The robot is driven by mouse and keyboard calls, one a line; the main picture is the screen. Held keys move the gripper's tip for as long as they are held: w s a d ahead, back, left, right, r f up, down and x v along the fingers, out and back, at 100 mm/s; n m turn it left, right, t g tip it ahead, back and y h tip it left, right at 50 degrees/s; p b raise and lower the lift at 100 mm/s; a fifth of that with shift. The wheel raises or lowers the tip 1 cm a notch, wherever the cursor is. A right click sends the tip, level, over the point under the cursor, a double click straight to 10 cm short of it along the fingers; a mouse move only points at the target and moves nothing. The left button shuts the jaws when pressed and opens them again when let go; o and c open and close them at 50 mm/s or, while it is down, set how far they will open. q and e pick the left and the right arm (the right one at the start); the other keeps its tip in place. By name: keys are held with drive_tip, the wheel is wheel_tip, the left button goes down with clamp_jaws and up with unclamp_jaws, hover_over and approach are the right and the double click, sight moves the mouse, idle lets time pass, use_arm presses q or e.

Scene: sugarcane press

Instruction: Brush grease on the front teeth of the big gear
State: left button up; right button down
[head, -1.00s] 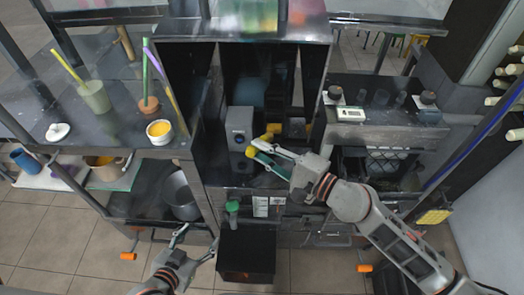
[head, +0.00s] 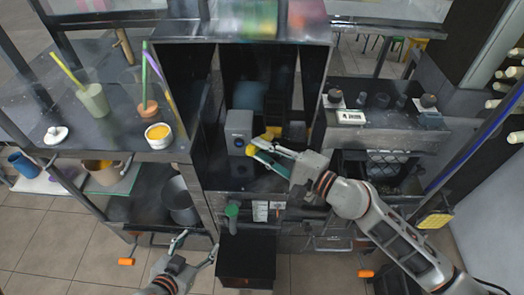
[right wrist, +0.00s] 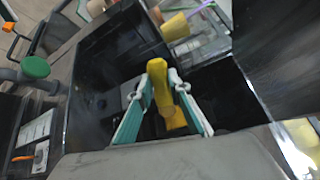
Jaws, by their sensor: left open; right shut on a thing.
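My right gripper (head: 262,152) reaches into the dark open bay of the press and is shut on a yellow brush-like tool (head: 268,135). The tool's thick yellow handle (right wrist: 158,85) shows between the teal-lined fingers (right wrist: 160,100) in the right wrist view; its bristles cannot be made out. The big gear and its front teeth cannot be made out in the dark bay. A white bowl with yellow-orange contents (head: 158,132), possibly grease, stands on the left shelf. My left gripper (head: 197,243) is open and empty, low in front of the cabinet.
A grey box (head: 238,130) stands in the bay just left of the right gripper. A green-topped knob (head: 232,210) and a black bin (head: 246,258) are below. Cups with sticks (head: 93,98) stand on the left shelf (head: 110,145). A right counter (head: 385,135) holds small jars.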

drive_tip(key=shift+d+b, duration=0.9)
drive_tip(key=shift+d, duration=1.1)
drive_tip(key=a+p, duration=0.2)
drive_tip(key=a, duration=0.2)
drive_tip(key=shift+p, duration=0.3)
drive_tip(key=shift+s+r+p, duration=0.1)
drive_tip(key=shift+s+p, duration=0.9)
drive_tip(key=shift+s, duration=0.7)
drive_tip(key=s, duration=0.2)
drive_tip(key=shift+s, duration=0.3)
